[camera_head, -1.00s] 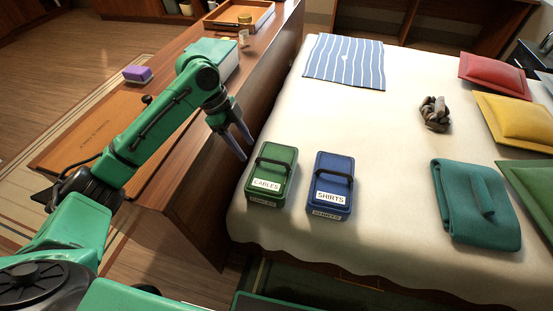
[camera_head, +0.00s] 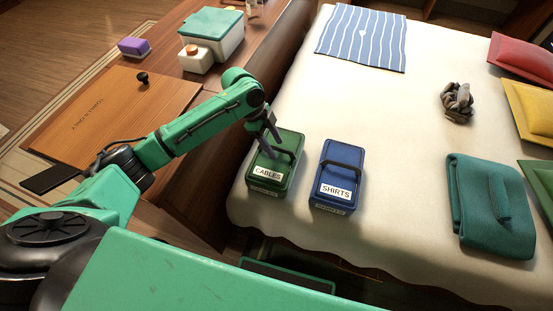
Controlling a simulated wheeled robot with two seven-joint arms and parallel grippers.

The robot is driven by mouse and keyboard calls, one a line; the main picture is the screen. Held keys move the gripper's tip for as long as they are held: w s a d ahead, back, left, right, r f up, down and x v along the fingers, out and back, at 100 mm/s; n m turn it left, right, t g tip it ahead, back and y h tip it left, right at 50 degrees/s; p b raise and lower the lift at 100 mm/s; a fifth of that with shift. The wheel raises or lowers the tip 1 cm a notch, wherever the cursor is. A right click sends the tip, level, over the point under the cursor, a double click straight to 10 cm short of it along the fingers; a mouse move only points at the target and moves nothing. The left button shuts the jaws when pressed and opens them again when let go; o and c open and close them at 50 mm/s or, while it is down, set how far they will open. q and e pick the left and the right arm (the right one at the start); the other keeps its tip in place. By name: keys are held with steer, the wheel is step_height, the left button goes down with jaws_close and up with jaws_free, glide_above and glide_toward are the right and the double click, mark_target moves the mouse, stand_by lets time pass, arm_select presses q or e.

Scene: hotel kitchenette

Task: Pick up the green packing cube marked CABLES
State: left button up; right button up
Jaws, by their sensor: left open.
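The green packing cube (camera_head: 290,171) with a white CABLES label and a dark top handle sits upright near the front left corner of the white-covered bed. My left gripper (camera_head: 273,149) is over the back left part of its top, fingers pointing down by the handle. The fingers are open. I cannot tell whether they touch the cube or straddle the handle. My right gripper is not in view.
A blue SHIRTS cube (camera_head: 337,180) stands close to the right on the bed (camera_head: 400,160). A folded teal cloth (camera_head: 490,205), a grey knotted item (camera_head: 457,101) and pillows lie farther right. A wooden counter (camera_head: 215,170) borders the bed's left side.

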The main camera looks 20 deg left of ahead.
arm_select(q)
steer(key=shift+d+f, duration=0.15)
steer(key=shift+f, duration=0.3)
steer(key=shift+f, duration=0.2)
jaws_close()
stand_by(1.5)
